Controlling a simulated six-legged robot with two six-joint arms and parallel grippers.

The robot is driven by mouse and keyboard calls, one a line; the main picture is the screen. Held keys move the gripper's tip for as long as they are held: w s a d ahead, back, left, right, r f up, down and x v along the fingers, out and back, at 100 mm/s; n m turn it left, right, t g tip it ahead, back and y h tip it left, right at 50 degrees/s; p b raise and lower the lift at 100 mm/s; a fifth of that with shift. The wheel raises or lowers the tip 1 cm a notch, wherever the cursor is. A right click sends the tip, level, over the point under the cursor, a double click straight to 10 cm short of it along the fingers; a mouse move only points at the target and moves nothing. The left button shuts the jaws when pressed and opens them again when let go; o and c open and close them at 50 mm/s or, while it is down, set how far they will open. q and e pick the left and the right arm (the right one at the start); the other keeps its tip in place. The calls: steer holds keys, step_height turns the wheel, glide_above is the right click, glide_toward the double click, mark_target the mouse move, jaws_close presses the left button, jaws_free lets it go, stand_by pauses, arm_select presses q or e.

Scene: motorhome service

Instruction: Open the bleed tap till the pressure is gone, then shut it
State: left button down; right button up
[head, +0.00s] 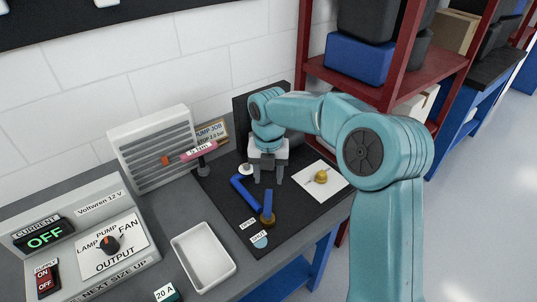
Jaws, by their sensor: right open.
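A blue lever (268,203) on a brass base stands on the dark mat, with an OPEN label (248,224) and a SHUT label (259,238) beside it. It looks like a tap. A brass knob (321,177) sits on a white card to its right; I cannot tell which of the two is the bleed tap. My right gripper (268,179) is open, pointing down behind the blue lever and left of the brass knob. I cannot tell whether anything is between its fingers. No pressure gauge is readable; my arm hides part of the dark upright panel (241,110). My left gripper is not in view.
A blue bent pipe (243,191) lies left of the gripper. A red shelf (435,80) rises at right.

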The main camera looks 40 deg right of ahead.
step_height(320, 180, up, 9)
stand_by(0.3)
steer(key=shift+s+f, duration=0.1)
stand_by(0.4)
